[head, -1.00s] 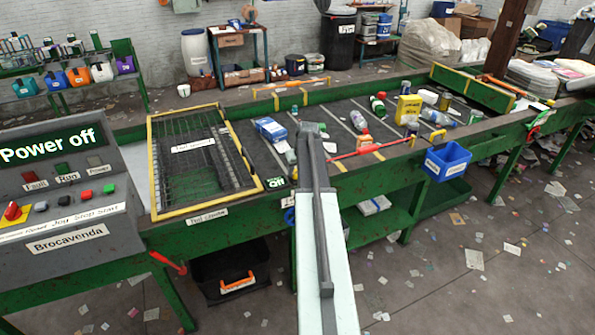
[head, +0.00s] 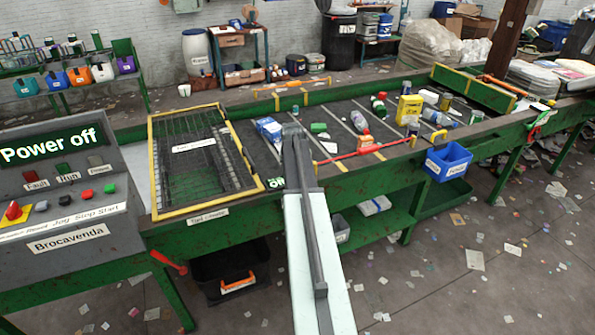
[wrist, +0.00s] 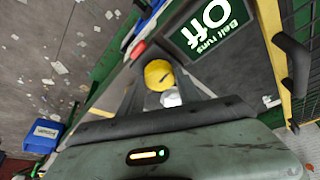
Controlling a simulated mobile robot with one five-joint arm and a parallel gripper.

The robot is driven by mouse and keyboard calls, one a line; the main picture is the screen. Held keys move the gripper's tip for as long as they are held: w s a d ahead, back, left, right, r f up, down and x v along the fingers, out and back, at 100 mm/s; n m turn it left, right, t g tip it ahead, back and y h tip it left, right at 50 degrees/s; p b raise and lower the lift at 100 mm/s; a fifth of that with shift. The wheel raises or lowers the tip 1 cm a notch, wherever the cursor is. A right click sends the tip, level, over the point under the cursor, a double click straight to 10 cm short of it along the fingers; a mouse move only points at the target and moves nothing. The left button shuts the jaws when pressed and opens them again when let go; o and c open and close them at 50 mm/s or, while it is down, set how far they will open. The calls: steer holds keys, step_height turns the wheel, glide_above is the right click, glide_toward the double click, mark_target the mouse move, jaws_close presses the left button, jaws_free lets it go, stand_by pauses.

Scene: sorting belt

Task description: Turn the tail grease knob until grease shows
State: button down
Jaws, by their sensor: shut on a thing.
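A round yellow knob (wrist: 158,74), which I take for the tail grease knob, shows between the fingers of my gripper (wrist: 160,88) in the wrist view. The dark fingers are shut on it from both sides. A small white, faceted piece (wrist: 171,98) sits just on the near side of the knob, between the fingers; I cannot tell whether it is grease or a part of the fitting. In the head view my own arm hides the knob and the fingertips.
A "Belt runs Off" sign (wrist: 212,25) is close beside the fingers. The yellow-framed tail guard (head: 195,150) lies left of my arm. The control panel (head: 65,190) reads "Power off". Bottles and boxes lie on the belt (head: 345,135). A blue bin (head: 447,160) hangs on the front rail.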

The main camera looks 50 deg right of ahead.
stand_by(0.4)
steer(key=c, duration=0.8)
jaws_free()
steer(key=shift+c, duration=0.2)
steer(key=p+v, duration=0.7)
steer(key=v, duration=0.1)
steer(key=shift+w+f, duration=0.1)
steer(key=shift+w, duration=0.05)
